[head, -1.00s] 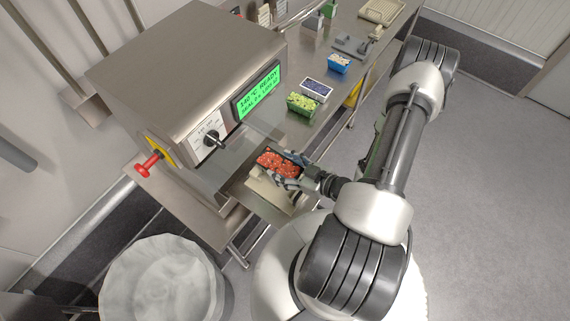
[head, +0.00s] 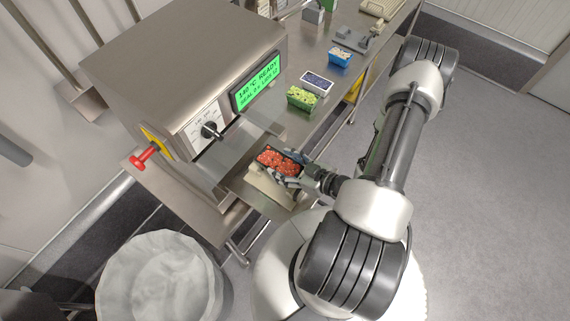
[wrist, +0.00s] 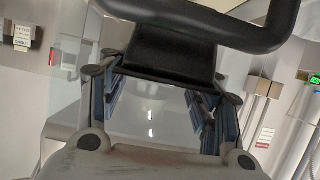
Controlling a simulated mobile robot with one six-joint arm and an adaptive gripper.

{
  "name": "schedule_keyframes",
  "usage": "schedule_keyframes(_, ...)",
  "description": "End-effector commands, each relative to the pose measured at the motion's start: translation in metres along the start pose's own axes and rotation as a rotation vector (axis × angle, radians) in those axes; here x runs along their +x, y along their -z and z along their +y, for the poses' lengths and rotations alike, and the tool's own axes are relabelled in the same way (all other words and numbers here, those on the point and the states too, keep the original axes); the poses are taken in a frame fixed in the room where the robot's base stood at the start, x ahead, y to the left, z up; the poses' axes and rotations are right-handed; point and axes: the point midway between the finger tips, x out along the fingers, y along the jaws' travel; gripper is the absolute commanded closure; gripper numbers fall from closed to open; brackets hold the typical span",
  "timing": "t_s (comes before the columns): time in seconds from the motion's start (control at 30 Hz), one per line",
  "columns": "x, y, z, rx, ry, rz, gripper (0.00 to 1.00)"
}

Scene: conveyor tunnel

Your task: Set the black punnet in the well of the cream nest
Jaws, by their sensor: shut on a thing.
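The black punnet (head: 279,160), filled with red fruit, is in my gripper (head: 290,174) in the head view. It sits level at the cream nest (head: 267,190), whose pale side shows below and in front of it. The punnet hides the well, so I cannot tell whether it rests in it or is just above. My gripper is shut on the punnet's near right side. In the wrist view, the blue-padded fingers (wrist: 155,100) stand on either side of a gap, with a dark block above them that I cannot identify for sure.
A steel machine (head: 185,65) with a green display stands just behind and left of the nest. A green punnet (head: 303,98), a white one (head: 317,82) and a blue one (head: 341,57) stand along the steel table. A lined bin (head: 160,280) is at lower left.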

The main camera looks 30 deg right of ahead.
Motion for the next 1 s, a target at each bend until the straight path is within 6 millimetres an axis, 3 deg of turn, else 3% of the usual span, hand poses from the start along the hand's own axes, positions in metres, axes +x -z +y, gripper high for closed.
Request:
schedule_keyframes(0.23, 0.002, -0.005, 0.000, 0.000, 0.000, 0.001, 0.90)
schedule_keyframes(0.73, 0.016, -0.037, -0.001, 0.001, 0.000, 0.001, 0.90)
schedule_keyframes(0.93, 0.014, -0.035, -0.001, 0.000, 0.000, 0.000, 0.90)
schedule_keyframes(0.97, 0.014, -0.035, -0.001, 0.000, 0.000, 0.000, 0.39)
schedule_keyframes(1.0, 0.014, -0.035, -0.001, 0.000, 0.000, 0.000, 0.37)
